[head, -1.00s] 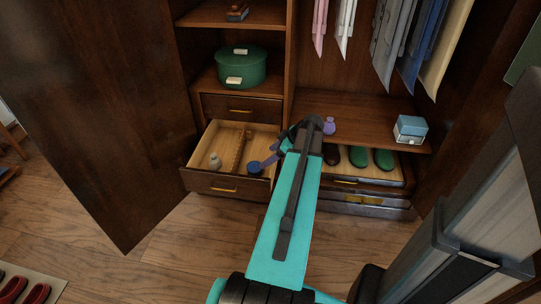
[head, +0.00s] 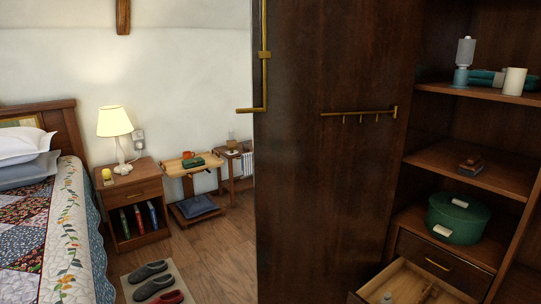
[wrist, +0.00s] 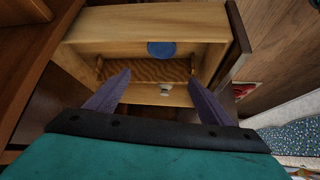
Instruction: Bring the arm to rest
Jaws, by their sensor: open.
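My gripper (wrist: 160,98) shows in the wrist view with its two purple fingers spread wide apart and nothing between them. It is over the open wooden drawer (wrist: 110,24) of the armoire. Inside the drawer are a blue round object (wrist: 161,49), a wooden divider (wrist: 145,70) and a small pale object (wrist: 165,90). In the head view my arm and gripper are out of sight, and only a corner of the open drawer (head: 405,283) shows at the bottom right.
The open armoire door (head: 325,190) stands in the middle of the head view. A nightstand (head: 137,205) with a lamp (head: 115,123), a bed (head: 40,220) and shoes on a mat (head: 157,283) are at left. Some floor is clear.

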